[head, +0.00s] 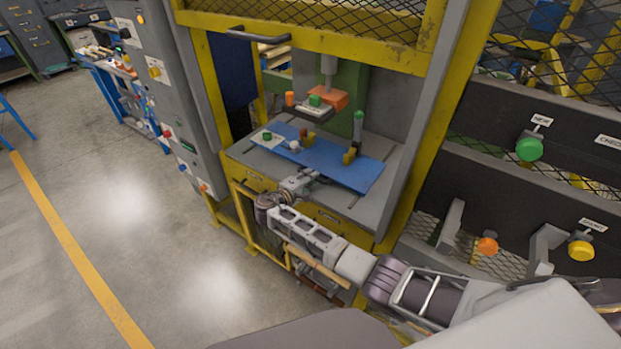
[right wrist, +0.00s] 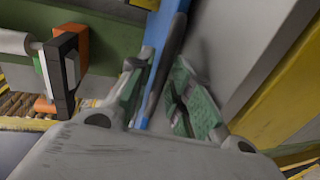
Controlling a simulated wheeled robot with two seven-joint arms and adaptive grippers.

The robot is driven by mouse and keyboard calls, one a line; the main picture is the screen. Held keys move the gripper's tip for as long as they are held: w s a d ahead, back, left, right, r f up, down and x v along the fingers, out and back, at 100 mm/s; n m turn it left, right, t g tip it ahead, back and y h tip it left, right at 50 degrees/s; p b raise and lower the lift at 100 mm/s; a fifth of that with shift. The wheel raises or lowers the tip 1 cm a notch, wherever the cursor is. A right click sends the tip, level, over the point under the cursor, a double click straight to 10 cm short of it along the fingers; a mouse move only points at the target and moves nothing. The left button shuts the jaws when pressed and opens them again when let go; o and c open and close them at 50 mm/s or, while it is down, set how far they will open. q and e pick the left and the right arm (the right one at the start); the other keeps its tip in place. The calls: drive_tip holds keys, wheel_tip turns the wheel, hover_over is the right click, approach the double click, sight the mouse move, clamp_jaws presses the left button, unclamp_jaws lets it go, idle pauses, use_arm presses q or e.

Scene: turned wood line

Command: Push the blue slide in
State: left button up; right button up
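The blue slide (head: 322,162) is a flat blue plate lying on the grey bed of a yellow-framed press, with small yellow blocks and a white round part on it. My right gripper (head: 301,182) is at the slide's front edge, low over the bed. In the right wrist view the slide shows as a blue strip (right wrist: 149,44) seen edge-on. A dark bar (right wrist: 168,55) runs along it, between the open fingers of my right gripper (right wrist: 160,100). I cannot tell whether the fingers touch it. My left gripper is not in view.
Above the slide hang an orange press head (head: 329,97) and a dark shelf with small coloured parts. A mesh door with a dark handle (head: 258,36) is above the opening. Yellow posts flank the opening. A control cabinet (head: 165,90) stands left; floor in front is clear.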

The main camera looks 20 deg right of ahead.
drive_tip(key=v, duration=1.1)
drive_tip(key=shift+s+f, duration=0.1)
drive_tip(key=shift+f, duration=0.1)
